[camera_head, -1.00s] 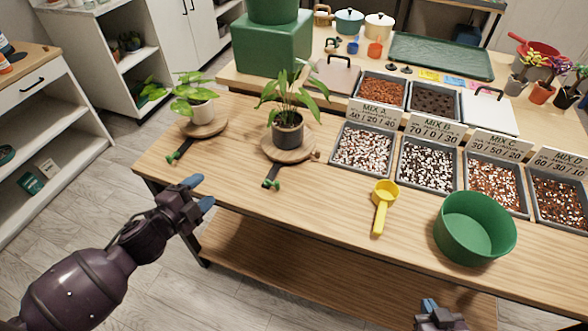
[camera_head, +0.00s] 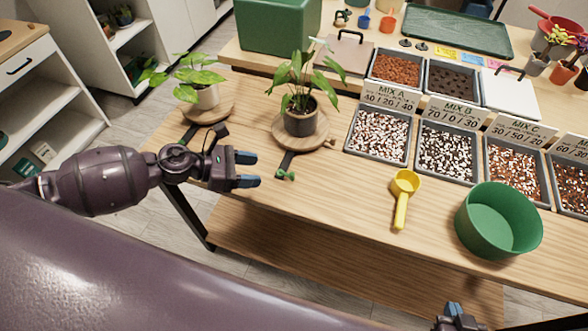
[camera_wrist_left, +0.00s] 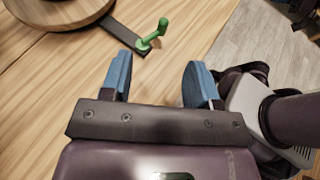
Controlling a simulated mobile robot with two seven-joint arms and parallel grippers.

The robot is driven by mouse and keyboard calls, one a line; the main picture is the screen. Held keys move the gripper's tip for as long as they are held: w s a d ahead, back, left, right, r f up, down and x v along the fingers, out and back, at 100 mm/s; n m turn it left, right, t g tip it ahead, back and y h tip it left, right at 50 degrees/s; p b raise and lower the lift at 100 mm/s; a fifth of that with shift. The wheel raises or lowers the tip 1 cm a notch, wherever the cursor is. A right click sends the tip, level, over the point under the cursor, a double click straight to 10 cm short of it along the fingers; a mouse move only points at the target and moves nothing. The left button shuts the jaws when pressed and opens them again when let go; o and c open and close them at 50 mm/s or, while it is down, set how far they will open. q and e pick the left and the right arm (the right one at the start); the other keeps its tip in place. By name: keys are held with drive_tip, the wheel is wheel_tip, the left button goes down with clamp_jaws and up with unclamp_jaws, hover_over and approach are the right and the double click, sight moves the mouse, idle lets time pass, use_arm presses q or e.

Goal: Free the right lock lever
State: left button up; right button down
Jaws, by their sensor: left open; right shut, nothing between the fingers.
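The right lock lever (camera_head: 286,167) is a dark bar with a green handle, sticking out toward the front from under the right round wooden turntable (camera_head: 275,130). In the left wrist view, its green handle (camera_wrist_left: 153,36) stands up at the bar's end, just beyond the fingertips. My left gripper (camera_head: 252,169) is open with blue fingers, left of the handle and apart from it, with nothing between them. The right gripper (camera_head: 458,312) shows only in part at the bottom edge, shut and empty, away from the lever.
A potted plant (camera_head: 300,115) stands on the right turntable. The left turntable (camera_head: 212,112) holds another plant; its lever is partly hidden by my left arm. A yellow scoop (camera_head: 404,190), a green pot (camera_head: 498,222) and labelled mix trays lie to the right. Bare tabletop surrounds the right lever.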

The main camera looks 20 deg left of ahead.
sight(292, 172)
use_arm(q)
drive_tip(key=x, duration=1)
drive_tip(key=shift+w+d+f+p, duration=0.15)
drive_tip(key=shift+w+d+p, duration=0.05)
drive_tip(key=shift+w+p, duration=0.1)
